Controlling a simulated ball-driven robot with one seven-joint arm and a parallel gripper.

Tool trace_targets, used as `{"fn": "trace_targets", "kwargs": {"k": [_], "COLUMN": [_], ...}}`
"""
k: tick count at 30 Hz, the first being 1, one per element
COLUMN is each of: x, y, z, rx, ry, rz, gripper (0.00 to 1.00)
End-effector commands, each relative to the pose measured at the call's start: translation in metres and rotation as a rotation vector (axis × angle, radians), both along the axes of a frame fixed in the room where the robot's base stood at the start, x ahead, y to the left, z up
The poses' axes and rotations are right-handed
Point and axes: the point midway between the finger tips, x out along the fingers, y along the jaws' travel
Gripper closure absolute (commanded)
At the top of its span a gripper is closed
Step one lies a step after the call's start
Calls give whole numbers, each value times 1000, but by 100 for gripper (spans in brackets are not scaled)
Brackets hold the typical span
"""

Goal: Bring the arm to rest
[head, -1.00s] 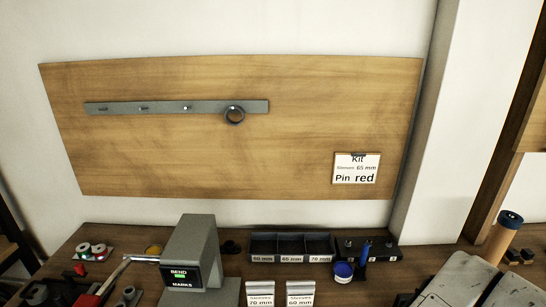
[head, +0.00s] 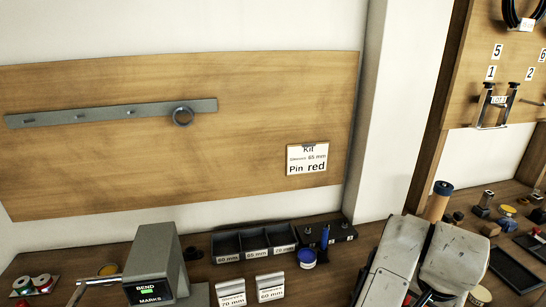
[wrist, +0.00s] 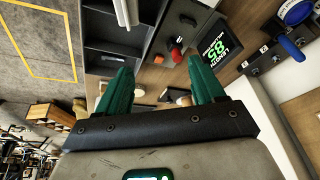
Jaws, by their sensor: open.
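My gripper (wrist: 163,90) shows in the wrist view as two green fingers set wide apart on a dark bar. Nothing is held between them. Past the fingers, the wrist view shows a bench with a display (wrist: 217,47) reading 85, tilted in the picture. In the head view, my arm's pale grey links rise at the lower right in front of the bench; the gripper itself is not visible there.
In the head view, a grey device marked BEND MARKS (head: 155,265), a labelled three-part bin (head: 254,243) and a blue-lidded pot (head: 307,257) stand on the bench. A dark tray (head: 515,270) lies right of my arm.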

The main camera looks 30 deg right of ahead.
Motion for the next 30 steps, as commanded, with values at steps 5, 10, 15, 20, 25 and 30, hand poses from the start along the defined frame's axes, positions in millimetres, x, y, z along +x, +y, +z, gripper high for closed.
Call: {"fn": "trace_targets", "kwargs": {"k": [5, 10, 15, 20, 25, 30], "x": [15, 38, 53, 49, 31, 8], "y": [-25, -26, 10, 65, 123, 174], "z": [19, 25, -3, -48, -88, -116], "rx": [-170, -334, -388, -335, -235, -127], "ry": [-25, -28, -18, -22, -42, -72], "rz": [149, 408, 710, 958, 1136, 1253], "gripper": [32, 32, 32, 32, 32, 32]}}
